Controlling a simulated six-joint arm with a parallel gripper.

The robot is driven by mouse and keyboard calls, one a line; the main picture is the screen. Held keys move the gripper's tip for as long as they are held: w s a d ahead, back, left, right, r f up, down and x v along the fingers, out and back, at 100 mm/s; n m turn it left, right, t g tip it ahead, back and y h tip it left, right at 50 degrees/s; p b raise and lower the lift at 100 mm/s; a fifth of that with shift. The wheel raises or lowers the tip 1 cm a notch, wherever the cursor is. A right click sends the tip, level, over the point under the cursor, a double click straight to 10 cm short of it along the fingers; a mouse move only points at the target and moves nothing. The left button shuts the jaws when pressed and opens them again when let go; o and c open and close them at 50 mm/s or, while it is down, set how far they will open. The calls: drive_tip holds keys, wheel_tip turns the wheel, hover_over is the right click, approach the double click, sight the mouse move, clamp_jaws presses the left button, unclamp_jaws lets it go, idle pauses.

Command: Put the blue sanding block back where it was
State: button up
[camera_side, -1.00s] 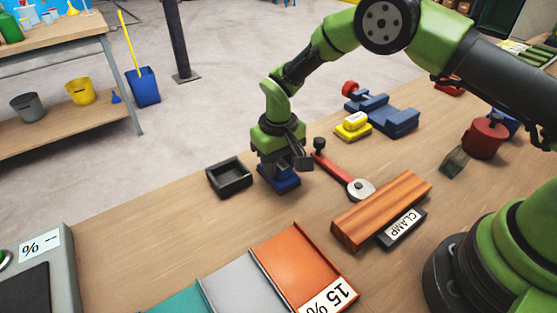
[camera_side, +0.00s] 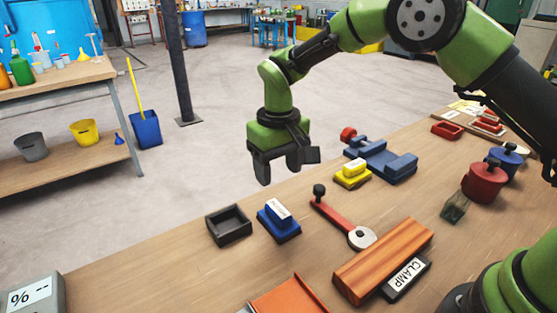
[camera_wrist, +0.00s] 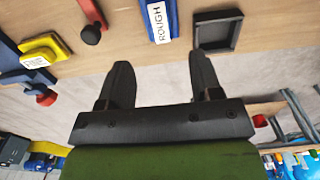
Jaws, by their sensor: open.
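The blue sanding block (camera_side: 279,222) sits on the wooden bench, with a white label on top. In the wrist view the blue block (camera_wrist: 173,22) shows part of its length at the top edge, and its label reads ROUGH. A black open tray (camera_side: 228,225) stands just left of it in the side view, apart from it and empty; it also shows in the wrist view (camera_wrist: 218,32). My gripper (camera_side: 287,167) is open and empty, raised above and behind the block, touching nothing. Its two fingers show spread in the wrist view (camera_wrist: 161,66).
A yellow block (camera_side: 352,174) and a blue vise-like fixture (camera_side: 382,162) lie to the right. A red-handled tool (camera_side: 338,216) lies close right of the block. A wooden beam (camera_side: 384,259) and CLAMP label (camera_side: 406,279) are in front.

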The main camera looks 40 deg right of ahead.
drive_tip(key=shift+r, duration=0.8)
drive_tip(key=s+d+r+m+t+y, duration=0.1)
drive_tip(key=s+d+r+t, duration=0.15)
drive_tip(key=s+r, duration=0.6)
drive_tip(key=s+d+r+m+t+y, duration=0.15)
drive_tip(key=s+d+r, duration=0.25)
drive_tip(key=s+r, duration=0.4)
drive_tip(key=s+d+m+t, duration=0.1)
drive_tip(key=s+t, duration=0.2)
drive_tip(key=s, duration=0.5)
drive_tip(key=shift+d, duration=0.4)
drive_tip(key=shift+r+m+h, duration=0.1)
drive_tip(key=shift+m+h, duration=0.15)
